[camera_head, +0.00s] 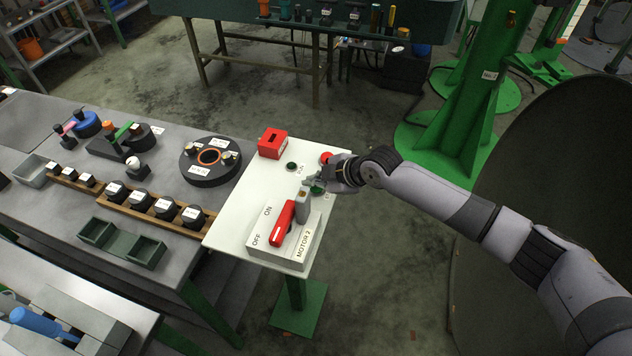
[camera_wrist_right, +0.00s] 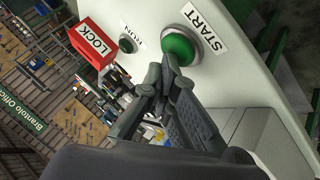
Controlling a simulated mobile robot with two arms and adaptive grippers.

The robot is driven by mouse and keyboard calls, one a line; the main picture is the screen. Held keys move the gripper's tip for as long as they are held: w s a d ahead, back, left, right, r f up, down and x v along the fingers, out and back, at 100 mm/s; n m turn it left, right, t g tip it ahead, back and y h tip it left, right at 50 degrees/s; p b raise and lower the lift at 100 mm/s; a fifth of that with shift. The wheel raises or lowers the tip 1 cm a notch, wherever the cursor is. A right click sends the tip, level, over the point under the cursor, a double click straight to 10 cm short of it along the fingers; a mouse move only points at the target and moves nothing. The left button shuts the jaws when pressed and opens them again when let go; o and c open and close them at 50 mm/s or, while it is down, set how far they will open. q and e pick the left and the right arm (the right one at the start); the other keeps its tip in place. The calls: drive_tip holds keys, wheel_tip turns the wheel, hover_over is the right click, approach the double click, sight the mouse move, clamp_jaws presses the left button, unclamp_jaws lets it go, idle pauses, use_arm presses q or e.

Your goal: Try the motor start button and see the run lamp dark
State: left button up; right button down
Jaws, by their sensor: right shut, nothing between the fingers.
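The white motor panel (camera_head: 235,225) stands at the right end of the bench. Its green START button (camera_wrist_right: 178,46) is at the top centre of the wrist view. The small RUN lamp (camera_wrist_right: 129,43) beside it looks dark; in the head view the lamp (camera_head: 291,167) is also dark green, without glow. My right gripper (camera_wrist_right: 170,63) is shut and empty, its fingertips at the button's lower edge; I cannot tell whether the button is pressed in. In the head view the right gripper (camera_head: 322,184) partly covers the button. My left gripper is not in view.
A red LOCK box (camera_head: 271,143) and a red button (camera_head: 326,158) are on the panel. The red handle (camera_head: 282,225) of the MOTOR 2 switch is in front, with ON and OFF marks. The grey bench (camera_head: 150,180) with parts lies left. A green column (camera_head: 478,90) stands behind.

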sight(316, 188)
drive_tip(key=shift+d+r+p, duration=0.1)
drive_tip(key=shift+r+p, duration=0.55)
drive_tip(key=shift+r, duration=0.4)
drive_tip(key=shift+r, duration=0.15)
wheel_tip(316, 188, up, 5)
drive_tip(key=p, duration=0.3)
drive_tip(key=shift+p, duration=0.4)
drive_tip(key=shift+f, duration=0.2)
